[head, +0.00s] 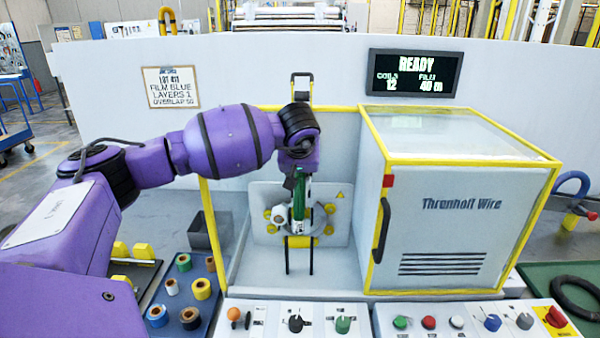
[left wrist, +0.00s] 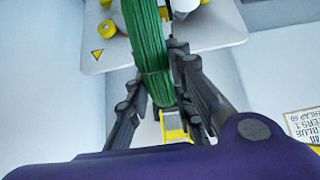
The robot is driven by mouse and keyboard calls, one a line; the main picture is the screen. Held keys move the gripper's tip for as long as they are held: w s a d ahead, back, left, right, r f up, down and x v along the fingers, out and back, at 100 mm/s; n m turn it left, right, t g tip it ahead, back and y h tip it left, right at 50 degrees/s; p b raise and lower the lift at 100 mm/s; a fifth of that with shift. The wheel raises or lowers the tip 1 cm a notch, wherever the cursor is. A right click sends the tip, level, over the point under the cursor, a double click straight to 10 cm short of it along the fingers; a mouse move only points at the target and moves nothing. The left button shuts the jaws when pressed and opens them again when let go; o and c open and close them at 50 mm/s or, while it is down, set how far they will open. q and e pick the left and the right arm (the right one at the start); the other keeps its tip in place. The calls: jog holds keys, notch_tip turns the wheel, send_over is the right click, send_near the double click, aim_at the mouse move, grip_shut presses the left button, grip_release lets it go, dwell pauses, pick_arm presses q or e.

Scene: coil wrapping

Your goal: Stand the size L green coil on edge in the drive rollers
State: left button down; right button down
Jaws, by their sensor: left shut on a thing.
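The green coil (head: 299,198) is upright and nearly edge-on to the head camera, in front of the pale plate (head: 334,198) with yellow rollers (head: 278,212). My left gripper (head: 298,180) is above it, pointing down. In the left wrist view the green coil (left wrist: 147,38) passes between the dark fingers of my left gripper (left wrist: 162,92), which are shut on it. A yellow part (left wrist: 173,126) shows beyond the coil's lower end. Whether the coil touches the rollers is hidden. My right gripper is in neither view.
A grey cabinet (head: 455,215) with yellow edges stands close on the right. Small rolls (head: 184,262) sit on a blue board at lower left. Control panels (head: 262,318) run along the front. A dark ring (head: 575,296) lies on a green mat at far right.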

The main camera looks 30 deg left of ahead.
pick_arm(q)
jog(key=c, duration=1.5)
grip_release()
jog(key=shift+o, duration=0.2)
jog(key=shift+f, duration=0.3)
jog(key=shift+s+d+r, duration=0.2)
jog(key=shift+s+r, duration=0.05)
jog(key=shift+r, duration=0.25)
jog(key=v, duration=1.1)
jog(key=shift+r, duration=0.1)
